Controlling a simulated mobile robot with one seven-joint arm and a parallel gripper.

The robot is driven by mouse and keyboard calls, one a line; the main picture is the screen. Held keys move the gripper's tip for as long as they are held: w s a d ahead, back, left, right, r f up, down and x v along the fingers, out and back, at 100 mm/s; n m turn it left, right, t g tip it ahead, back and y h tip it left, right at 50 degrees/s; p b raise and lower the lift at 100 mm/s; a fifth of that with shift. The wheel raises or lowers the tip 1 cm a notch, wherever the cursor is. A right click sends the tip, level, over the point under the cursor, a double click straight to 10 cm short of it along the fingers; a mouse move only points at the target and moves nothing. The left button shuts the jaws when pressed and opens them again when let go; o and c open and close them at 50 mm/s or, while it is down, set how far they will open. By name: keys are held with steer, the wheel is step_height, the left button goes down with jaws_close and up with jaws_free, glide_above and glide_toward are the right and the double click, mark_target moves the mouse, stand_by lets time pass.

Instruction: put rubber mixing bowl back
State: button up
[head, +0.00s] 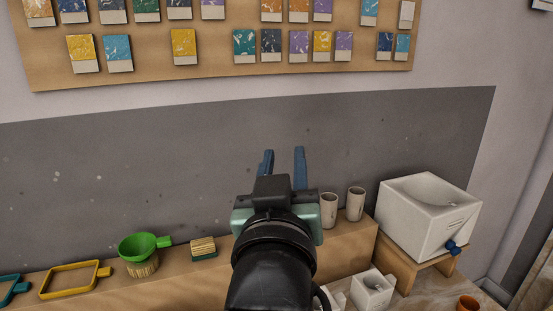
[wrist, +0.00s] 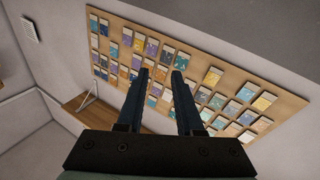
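I cannot tell for sure which thing is the rubber mixing bowl. A green bowl-shaped piece with a side tab (head: 137,246) sits on a round ribbed wooden base (head: 142,268) on the ledge at the left. A small orange-brown round vessel (head: 468,303) is cut off at the bottom right. My gripper (head: 283,163) is raised in front of the grey wall band, its blue fingers pointing up and spread apart. In the wrist view my gripper (wrist: 160,76) is open with nothing between its fingers. It is far from both vessels.
The wooden ledge (head: 335,245) also holds a yellow frame (head: 70,280), a teal frame at the far left, a wooden block with green base (head: 203,248) and two cups (head: 342,206). A white basin (head: 430,213) stands at right. A tile board (head: 220,66) hangs above.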

steer(key=s+r+t, duration=0.4)
steer(key=s+r, duration=0.2)
steer(key=r, duration=0.3)
steer(key=s+a+r+m+t+y, duration=0.1)
steer(key=s+r+t, duration=0.2)
steer(key=s+r, duration=0.4)
step_height(320, 180, up, 2)
steer(key=shift+s+t, duration=0.25)
steer(key=shift+t, duration=0.15)
